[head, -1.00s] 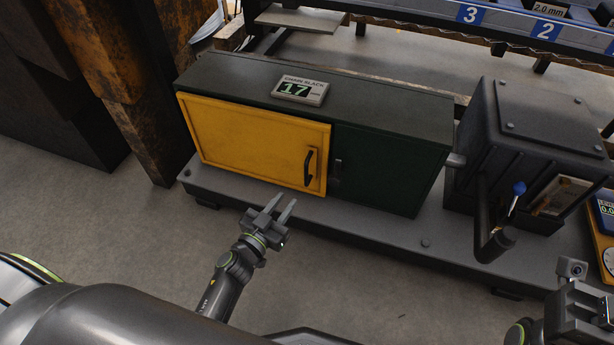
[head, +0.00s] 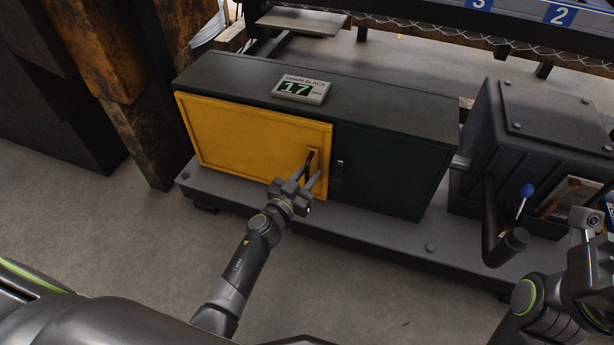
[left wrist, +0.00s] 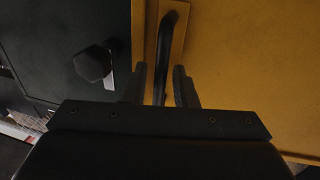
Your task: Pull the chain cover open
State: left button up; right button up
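The yellow chain cover (head: 245,135) is a hinged-looking panel on the left front of a dark green cabinet (head: 395,170), and it looks closed. Its black bar handle (head: 308,163) stands near the panel's right edge; it also shows in the left wrist view (left wrist: 164,50). My left gripper (head: 307,176) is at the handle, with its fingers apart. In the left wrist view the fingers (left wrist: 160,85) are on either side of the handle's bar, with gaps visible. My right gripper is partly in view at the right edge, its fingertips not clearly seen.
A dark latch knob (left wrist: 93,63) sits beside the cover on the green part. A display reading 17 (head: 300,89) lies on the cabinet top. A dark gearbox (head: 545,140) with a blue-knobbed lever (head: 526,191) stands at right. The floor in front is clear.

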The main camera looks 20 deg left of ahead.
pick_arm(q)
jog(key=shift+c, duration=0.4)
grip_shut()
jog(key=shift+s, duration=0.2)
